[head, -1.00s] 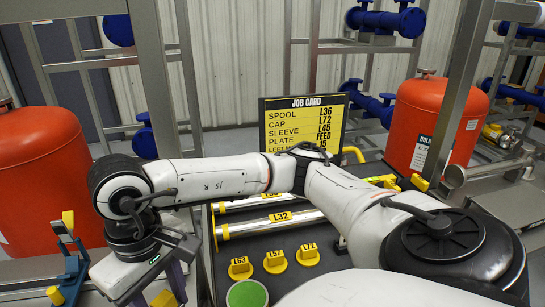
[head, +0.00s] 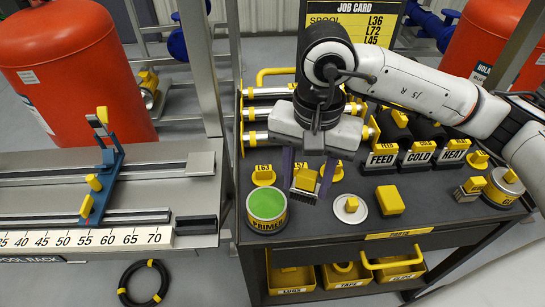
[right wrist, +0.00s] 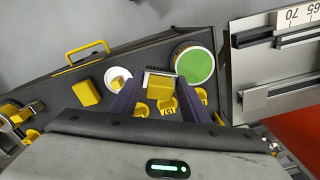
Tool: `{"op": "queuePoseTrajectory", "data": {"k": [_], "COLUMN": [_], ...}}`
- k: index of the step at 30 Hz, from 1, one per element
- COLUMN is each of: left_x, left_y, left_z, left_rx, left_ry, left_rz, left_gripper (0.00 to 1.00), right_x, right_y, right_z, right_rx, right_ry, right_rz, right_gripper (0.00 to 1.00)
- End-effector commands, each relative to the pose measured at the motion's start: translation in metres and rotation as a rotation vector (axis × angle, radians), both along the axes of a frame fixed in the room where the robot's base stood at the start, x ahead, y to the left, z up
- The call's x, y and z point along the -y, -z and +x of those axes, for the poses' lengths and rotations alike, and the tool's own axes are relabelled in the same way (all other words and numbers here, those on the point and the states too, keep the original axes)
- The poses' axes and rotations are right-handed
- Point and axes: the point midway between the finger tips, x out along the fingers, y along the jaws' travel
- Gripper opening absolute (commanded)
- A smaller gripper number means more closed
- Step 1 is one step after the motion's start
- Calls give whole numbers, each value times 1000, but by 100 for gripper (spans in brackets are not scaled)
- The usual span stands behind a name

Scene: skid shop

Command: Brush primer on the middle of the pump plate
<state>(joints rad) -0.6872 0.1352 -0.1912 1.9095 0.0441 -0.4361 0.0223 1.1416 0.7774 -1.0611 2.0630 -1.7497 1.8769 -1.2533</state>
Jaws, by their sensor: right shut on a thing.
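My right gripper (head: 308,182) is shut on a brush with a yellow block handle (head: 305,179) and a dark metal-and-bristle end. It is held above the dark cart top, just right of the open primer pot (head: 267,203), which is full of green. In the right wrist view the brush (right wrist: 159,88) sits between the purple fingers, and the primer pot (right wrist: 194,64) is beside it. Whether the bristles carry primer cannot be told. I cannot single out the pump plate; black blocks labelled FEED (head: 382,160), COLD and HEAT stand behind. My left gripper is not in view.
A white lid-like disc (head: 350,208) and a yellow block (head: 390,200) lie right of the brush. A second brush (head: 469,190) and a pot (head: 503,187) are farther right. A rack with a scale (head: 90,239) stands left. A job card (head: 350,22) is behind.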

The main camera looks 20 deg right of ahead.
Motion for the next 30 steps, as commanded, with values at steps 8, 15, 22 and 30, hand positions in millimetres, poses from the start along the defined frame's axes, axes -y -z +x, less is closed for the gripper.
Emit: {"op": "queuePoseTrajectory", "data": {"k": [8, 15, 22, 30], "left_x": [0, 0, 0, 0], "left_y": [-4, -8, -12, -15], "left_z": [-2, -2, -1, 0], "left_rx": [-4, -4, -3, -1], "left_ry": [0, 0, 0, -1], "left_rz": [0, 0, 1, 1], "left_gripper": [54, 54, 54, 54], "right_x": [-17, -32, -47, -60], "right_y": [-9, -16, -23, -28], "right_z": [12, 22, 31, 37], "right_rx": [-5, -10, -11, -9], "right_ry": [756, 1407, 2025, 2563], "right_rz": [2, 0, -2, -3], "right_gripper": [24, 24, 24, 24]}}
